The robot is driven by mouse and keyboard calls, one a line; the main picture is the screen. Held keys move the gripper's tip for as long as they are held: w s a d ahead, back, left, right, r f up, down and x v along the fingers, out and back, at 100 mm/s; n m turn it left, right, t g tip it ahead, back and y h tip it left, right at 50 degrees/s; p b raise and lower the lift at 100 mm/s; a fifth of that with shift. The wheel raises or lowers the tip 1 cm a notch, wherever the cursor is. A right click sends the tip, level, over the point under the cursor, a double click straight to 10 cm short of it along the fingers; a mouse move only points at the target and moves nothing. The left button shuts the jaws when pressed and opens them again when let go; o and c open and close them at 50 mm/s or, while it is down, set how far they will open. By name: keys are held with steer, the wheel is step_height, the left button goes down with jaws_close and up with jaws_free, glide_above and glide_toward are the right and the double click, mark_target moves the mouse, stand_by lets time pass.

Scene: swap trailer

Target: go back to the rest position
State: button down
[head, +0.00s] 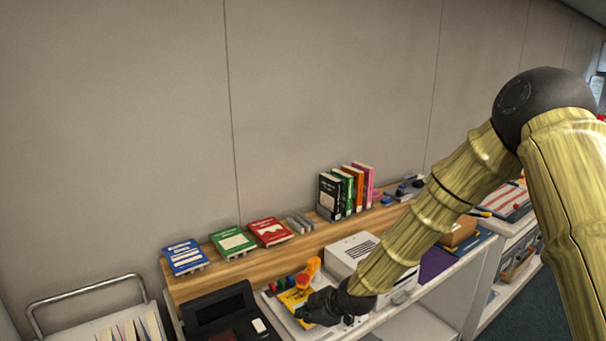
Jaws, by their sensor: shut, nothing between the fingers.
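My arm reaches down from the right of the head view, and its black gripper (318,309) is low over a white tray (279,305) on the counter. The gripper is small and dark here, and its fingers are close together with nothing visible between them. Beside it on the tray are a yellow card or booklet (291,300) and an orange item (313,266) with small red and green pieces. Part of the tray is hidden behind the gripper.
A wooden shelf (222,276) behind holds blue (184,257), green (232,242) and red (270,232) books, plus several upright books (345,191). A white machine (352,252) stands right of the tray, a black box (222,309) left. A metal-railed cart (88,287) is far left. The air above is clear.

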steer(key=s+d+f+m+g+h+b, duration=0.1)
steer(key=s+d+f+m, duration=0.35)
steer(key=s+f, duration=0.45)
steer(key=s+d+f+m+g+h, duration=0.1)
steer(key=s+d+f+m+g, duration=0.15)
steer(key=s+d+f, duration=0.5)
steer(key=s+d+f+m+g+h+b, duration=0.15)
steer(key=s+f+m, duration=0.35)
steer(key=s+f, duration=0.65)
steer(key=s+d+m+h, duration=0.1)
steer(key=s+d, duration=0.3)
steer(key=s, duration=0.4)
steer(key=s+d+m+h, duration=0.1)
steer(key=s+d+m, duration=0.2)
steer(key=s, duration=0.5)
steer(key=shift+s+d+f+g, duration=0.3)
steer(key=shift+s+d+g, duration=0.1)
steer(key=shift+d, duration=0.25)
